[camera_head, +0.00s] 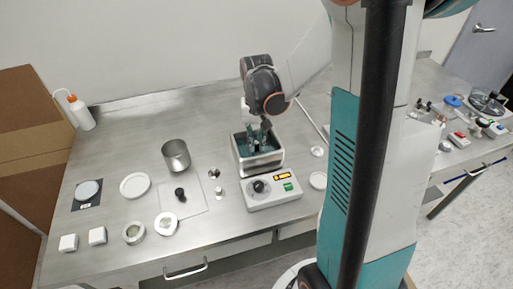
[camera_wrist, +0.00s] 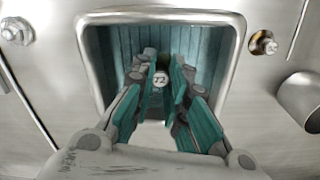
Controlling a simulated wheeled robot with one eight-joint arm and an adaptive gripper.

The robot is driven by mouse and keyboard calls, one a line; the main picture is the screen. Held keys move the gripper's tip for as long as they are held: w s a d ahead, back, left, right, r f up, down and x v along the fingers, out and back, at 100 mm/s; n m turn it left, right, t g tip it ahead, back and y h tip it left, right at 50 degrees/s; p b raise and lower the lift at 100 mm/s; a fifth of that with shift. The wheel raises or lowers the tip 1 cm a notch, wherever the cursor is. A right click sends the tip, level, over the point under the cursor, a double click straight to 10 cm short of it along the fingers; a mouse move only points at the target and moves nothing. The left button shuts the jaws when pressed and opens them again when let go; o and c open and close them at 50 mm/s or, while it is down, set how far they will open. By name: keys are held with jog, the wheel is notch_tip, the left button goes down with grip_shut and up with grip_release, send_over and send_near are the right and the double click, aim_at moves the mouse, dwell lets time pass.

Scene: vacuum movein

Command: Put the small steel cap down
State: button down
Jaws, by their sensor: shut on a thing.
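The small steel cap (camera_wrist: 160,79), marked "T2", sits between the fingertips in the wrist view. My gripper (camera_wrist: 161,70) is shut on it. In the head view my gripper (camera_head: 258,141) points down into the open top of the steel bath (camera_head: 258,169), which hides the cap there. In the wrist view the bath's bright rim (camera_wrist: 240,60) frames the fingers, and its teal ribbed inner walls lie around them. I cannot tell whether the cap touches the bath's floor.
A control box (camera_head: 273,194) with a dial stands in front of the bath. A steel beaker (camera_head: 176,156), a white dish (camera_head: 135,186), and small metal pieces (camera_head: 220,192) lie to the left. A wash bottle (camera_head: 80,113) stands far left. The bench behind them is clear.

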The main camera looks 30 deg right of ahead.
aim_at(257, 142)
jog(key=shift+f+b, duration=0.35)
jog(key=shift+f, duration=1.05)
jog(key=shift+f, duration=0.1)
jog(key=c, duration=1.6)
grip_release()
notch_tip(257, 142, up, 12)
jog(key=p, duration=0.4)
